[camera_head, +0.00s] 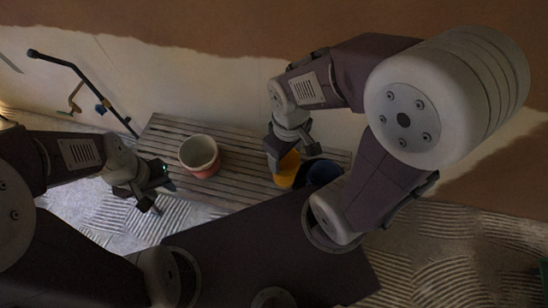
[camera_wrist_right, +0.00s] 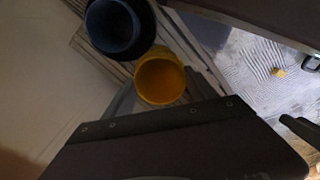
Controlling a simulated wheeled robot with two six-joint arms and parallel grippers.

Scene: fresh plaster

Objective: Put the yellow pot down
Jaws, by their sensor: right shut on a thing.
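The yellow pot (camera_head: 287,170) is at the right part of the slatted bench (camera_head: 226,190) in the head view. My right gripper (camera_head: 279,156) is shut on the yellow pot, at its left side. In the right wrist view the yellow pot (camera_wrist_right: 160,80) shows its open mouth, upright, with slats behind it. I cannot tell whether its base touches the bench. My left gripper (camera_head: 152,193) is beside the bench's left end, away from the pots; its finger gap is not clear.
A dark blue pot (camera_head: 324,173) stands just right of the yellow pot; it also shows in the right wrist view (camera_wrist_right: 113,27). A red pot with a pale rim (camera_head: 200,158) stands left on the bench. Bare slats lie between. A plastered wall is behind.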

